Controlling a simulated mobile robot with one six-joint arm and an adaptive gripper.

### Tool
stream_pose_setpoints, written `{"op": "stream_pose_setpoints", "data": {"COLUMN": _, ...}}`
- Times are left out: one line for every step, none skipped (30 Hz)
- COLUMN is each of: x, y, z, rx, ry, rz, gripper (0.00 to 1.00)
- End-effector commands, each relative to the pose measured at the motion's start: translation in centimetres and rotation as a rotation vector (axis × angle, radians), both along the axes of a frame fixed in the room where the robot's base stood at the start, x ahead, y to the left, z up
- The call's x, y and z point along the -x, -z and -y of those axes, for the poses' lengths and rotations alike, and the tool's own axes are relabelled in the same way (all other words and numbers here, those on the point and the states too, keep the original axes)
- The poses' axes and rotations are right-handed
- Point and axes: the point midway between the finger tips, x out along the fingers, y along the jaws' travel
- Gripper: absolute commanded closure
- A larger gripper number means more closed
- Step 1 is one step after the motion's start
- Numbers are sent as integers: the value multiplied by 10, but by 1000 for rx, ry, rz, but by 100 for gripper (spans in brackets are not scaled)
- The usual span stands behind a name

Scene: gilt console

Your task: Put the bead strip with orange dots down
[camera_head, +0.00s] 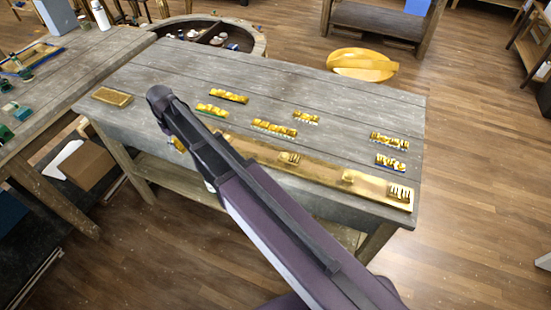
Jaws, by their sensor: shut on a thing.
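My arm crosses the picture from the lower right to the table's left part, and its dark far end lies over the tabletop. My gripper's fingers are hidden behind the arm, so I cannot see what is between them. Several gold bead strips lie on the grey plank table (330,103): one at the back (229,96), one with a green edge (212,110), one in the middle (274,127), a short one (306,117), and two at the right, one upper (389,139) and one blue-edged (391,162). Orange dots cannot be made out on any strip.
A long gilt board (330,172) runs along the front edge, partly behind my arm. A small gold block (111,96) lies at the left. A yellow piece (180,144) shows beside my arm. The tabletop's back right is clear.

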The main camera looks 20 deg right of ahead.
Motion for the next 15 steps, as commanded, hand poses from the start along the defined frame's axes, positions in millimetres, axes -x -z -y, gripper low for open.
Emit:
{"op": "stream_pose_setpoints", "data": {"x": 7, "y": 2, "z": -4, "rx": 0, "ry": -54, "rz": 0, "gripper": 100}}
{"op": "stream_pose_setpoints", "data": {"x": 9, "y": 2, "z": -6, "rx": 0, "ry": -86, "rz": 0, "gripper": 100}}
{"op": "stream_pose_setpoints", "data": {"x": 12, "y": 3, "z": -8, "rx": 0, "ry": -123, "rz": 0, "gripper": 100}}
{"op": "stream_pose_setpoints", "data": {"x": 14, "y": 3, "z": -9, "rx": 0, "ry": -149, "rz": 0, "gripper": 100}}
{"op": "stream_pose_setpoints", "data": {"x": 15, "y": 3, "z": -11, "rx": 0, "ry": -170, "rz": 0, "gripper": 100}}
{"op": "stream_pose_setpoints", "data": {"x": 17, "y": 4, "z": -12, "rx": 0, "ry": -195, "rz": 0, "gripper": 100}}
{"op": "stream_pose_setpoints", "data": {"x": 18, "y": 4, "z": -13, "rx": 0, "ry": -211, "rz": 0, "gripper": 100}}
{"op": "stream_pose_setpoints", "data": {"x": 19, "y": 4, "z": -14, "rx": 0, "ry": -223, "rz": 0, "gripper": 100}}
{"op": "stream_pose_setpoints", "data": {"x": 20, "y": 4, "z": -14, "rx": 0, "ry": -237, "rz": 0, "gripper": 100}}
{"op": "stream_pose_setpoints", "data": {"x": 20, "y": 4, "z": -15, "rx": 0, "ry": -244, "rz": 0, "gripper": 100}}
{"op": "stream_pose_setpoints", "data": {"x": 21, "y": 4, "z": -15, "rx": 0, "ry": -249, "rz": 0, "gripper": 100}}
{"op": "stream_pose_setpoints", "data": {"x": 21, "y": 4, "z": -15, "rx": 0, "ry": -253, "rz": 0, "gripper": 100}}
{"op": "stream_pose_setpoints", "data": {"x": 21, "y": 4, "z": -16, "rx": 0, "ry": -254, "rz": 0, "gripper": 100}}
{"op": "stream_pose_setpoints", "data": {"x": 21, "y": 4, "z": -16, "rx": 0, "ry": -255, "rz": 0, "gripper": 100}}
{"op": "stream_pose_setpoints", "data": {"x": 21, "y": 4, "z": -16, "rx": 0, "ry": -255, "rz": 0, "gripper": 100}}
